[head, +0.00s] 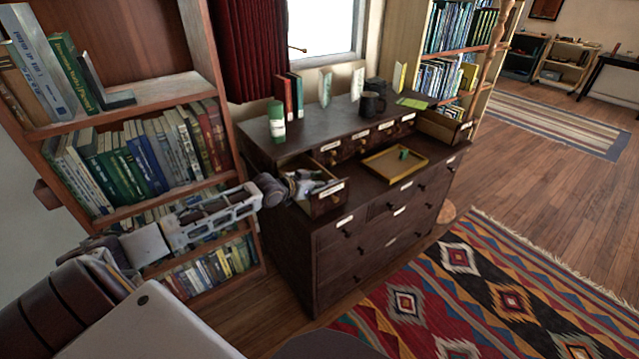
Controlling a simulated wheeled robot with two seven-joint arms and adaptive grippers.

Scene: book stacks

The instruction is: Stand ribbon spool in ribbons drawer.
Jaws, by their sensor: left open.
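A small green piece, which looks like the ribbon spool (403,154), sits in a shallow yellow tray (375,172) on the dresser's lower ledge. A small drawer (328,200) at the dresser's left is pulled out. Another drawer (441,127) at the right end is also out. Their labels are too small to read, so I cannot tell which is the ribbons drawer. My left gripper (304,184) is open, over or partly within the left drawer's opening, left of the tray and apart from the spool. It hides much of that drawer's inside. My right gripper is not in view.
The dresser top holds a green-and-white bottle (276,122), upright books (294,95), dark mugs (372,104) and a green card (411,103). A tall bookcase (150,94) stands close to my left arm. A patterned rug (455,290) covers the open floor at right.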

